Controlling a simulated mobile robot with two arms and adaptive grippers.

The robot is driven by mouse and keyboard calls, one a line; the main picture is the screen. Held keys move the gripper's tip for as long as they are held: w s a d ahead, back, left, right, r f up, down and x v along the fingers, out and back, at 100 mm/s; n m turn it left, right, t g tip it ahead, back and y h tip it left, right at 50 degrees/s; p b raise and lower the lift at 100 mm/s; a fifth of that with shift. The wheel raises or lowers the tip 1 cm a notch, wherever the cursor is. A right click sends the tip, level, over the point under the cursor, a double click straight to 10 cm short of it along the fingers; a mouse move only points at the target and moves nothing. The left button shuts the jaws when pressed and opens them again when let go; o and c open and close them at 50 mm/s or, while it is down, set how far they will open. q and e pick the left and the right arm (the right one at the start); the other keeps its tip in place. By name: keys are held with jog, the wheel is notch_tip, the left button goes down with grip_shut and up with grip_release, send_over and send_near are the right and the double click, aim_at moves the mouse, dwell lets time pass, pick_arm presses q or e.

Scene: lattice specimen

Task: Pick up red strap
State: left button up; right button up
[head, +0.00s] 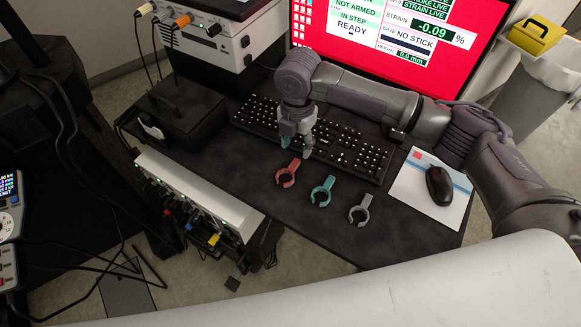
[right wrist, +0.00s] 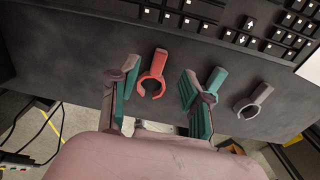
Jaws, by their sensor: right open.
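The red strap (head: 288,173) lies flat on the dark desk, a short handle with an open C-shaped ring. In the right wrist view the red strap (right wrist: 154,74) shows between the two fingers, beyond their tips. My right gripper (head: 297,150) is open and empty, above the desk near the front edge of the keyboard, close to the red strap's handle. In the right wrist view my right gripper (right wrist: 162,84) has its teal-lined fingers spread on either side of the strap. My left gripper is not in view.
A teal strap (head: 322,191) and a grey strap (head: 360,209) lie to the right of the red one. The keyboard (head: 340,153) is just behind. A mouse (head: 439,186) sits on a pad at right. The desk's front edge is close to the straps.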

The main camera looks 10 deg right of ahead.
aim_at(296, 161)
jog(key=shift+s+f+p, duration=0.1)
jog(key=shift+f+p, duration=0.25)
jog(key=shift+f, duration=2.6)
jog(key=c, duration=0.8)
